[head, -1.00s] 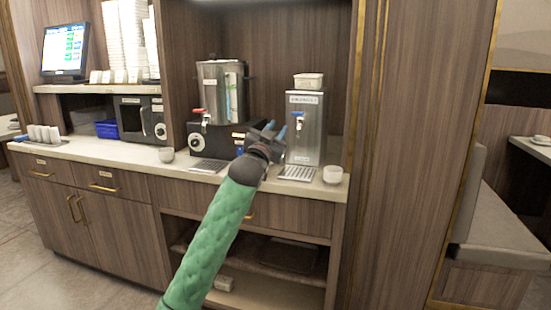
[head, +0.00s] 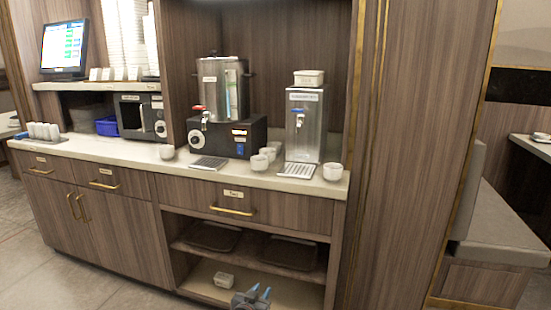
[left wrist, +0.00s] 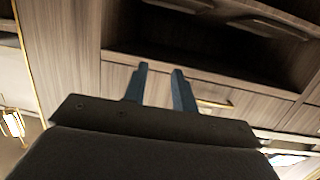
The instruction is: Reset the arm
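My left gripper (head: 258,291) shows at the bottom edge of the head view, low in front of the open shelves of the cabinet. Only its blue-grey fingers and a bit of its body show there; the green-sleeved arm is out of view. In the left wrist view the two fingers (left wrist: 161,88) stand apart with nothing between them, so it is open and empty. Behind them are a wooden drawer front (left wrist: 235,85) and a dark shelf opening. My right gripper is in neither view.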

